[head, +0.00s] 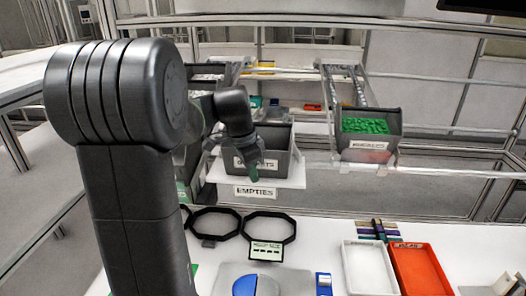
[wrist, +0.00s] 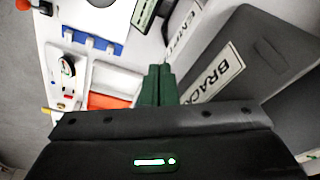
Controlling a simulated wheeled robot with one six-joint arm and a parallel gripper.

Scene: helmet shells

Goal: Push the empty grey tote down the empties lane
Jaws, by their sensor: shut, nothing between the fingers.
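The grey tote (head: 284,163) stands on the white end of the lane above the "EMPTIES" label (head: 255,191); its inside looks dark, with no parts visible. My gripper (head: 255,174) is shut and empty, in front of the tote's front wall, over part of its label. In the wrist view, the dark green fingers (wrist: 158,82) are together, beside the tote (wrist: 275,45) with its "BRACK..." label. I cannot tell whether they touch it. My arm hides the left part of the lane.
A second grey tote (head: 391,150) with green parts stands on the right lane. On the white bench are black octagonal rings (head: 268,240), a white tray (head: 369,268), a red tray (head: 420,270) and a blue-and-white round thing (head: 245,285). Metal rails run behind.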

